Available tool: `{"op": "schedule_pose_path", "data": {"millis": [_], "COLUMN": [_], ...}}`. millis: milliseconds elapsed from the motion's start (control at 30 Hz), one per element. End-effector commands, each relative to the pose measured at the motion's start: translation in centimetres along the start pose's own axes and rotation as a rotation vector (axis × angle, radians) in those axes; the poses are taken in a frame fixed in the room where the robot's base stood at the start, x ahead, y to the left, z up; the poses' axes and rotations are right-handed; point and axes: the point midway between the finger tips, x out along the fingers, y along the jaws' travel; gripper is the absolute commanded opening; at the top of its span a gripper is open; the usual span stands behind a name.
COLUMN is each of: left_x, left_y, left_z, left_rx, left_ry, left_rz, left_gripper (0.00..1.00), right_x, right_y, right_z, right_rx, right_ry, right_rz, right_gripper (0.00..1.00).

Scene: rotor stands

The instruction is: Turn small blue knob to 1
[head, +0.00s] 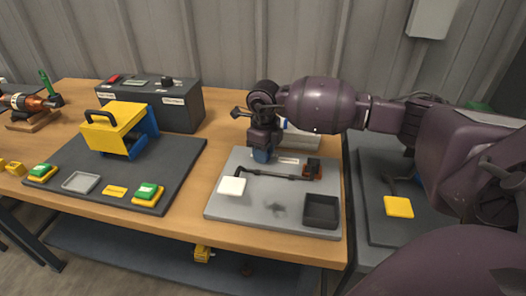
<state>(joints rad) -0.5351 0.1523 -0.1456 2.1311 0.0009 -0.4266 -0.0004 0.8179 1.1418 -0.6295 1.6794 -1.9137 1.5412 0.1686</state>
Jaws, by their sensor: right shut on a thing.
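The small blue knob (263,156) stands on the grey board (225,209) in the middle of the table, near the board's far edge. My right gripper (263,150) points straight down over it and is shut on it. The fingers and wrist hide most of the knob, so its marks and its setting cannot be read. My left gripper is not in view.
The grey board also carries a white pad (232,187), a dark lever (275,176) and a black open tray (321,210). To the left, a dark board (175,180) holds a yellow and blue device (118,129). A grey box (178,108) stands behind.

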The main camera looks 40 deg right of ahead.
Motion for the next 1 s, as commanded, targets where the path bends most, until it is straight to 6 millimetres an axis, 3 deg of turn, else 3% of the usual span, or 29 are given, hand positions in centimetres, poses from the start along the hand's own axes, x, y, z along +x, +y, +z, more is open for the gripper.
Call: {"op": "schedule_pose_path", "data": {"millis": [400, 1000], "left_x": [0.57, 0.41], "left_y": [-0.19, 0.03], "left_z": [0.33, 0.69], "left_rx": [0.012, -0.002], "left_ry": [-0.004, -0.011], "left_rz": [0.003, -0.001], "left_gripper": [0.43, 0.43], "right_x": [0.09, 0.02], "right_y": [-0.03, 0.00], "right_z": [-0.02, -0.01], "right_rx": [-0.248, -0.311], "right_ry": [0.002, 0.000], "right_rz": [0.000, 0.000], "right_gripper": [0.11, 0.11]}}
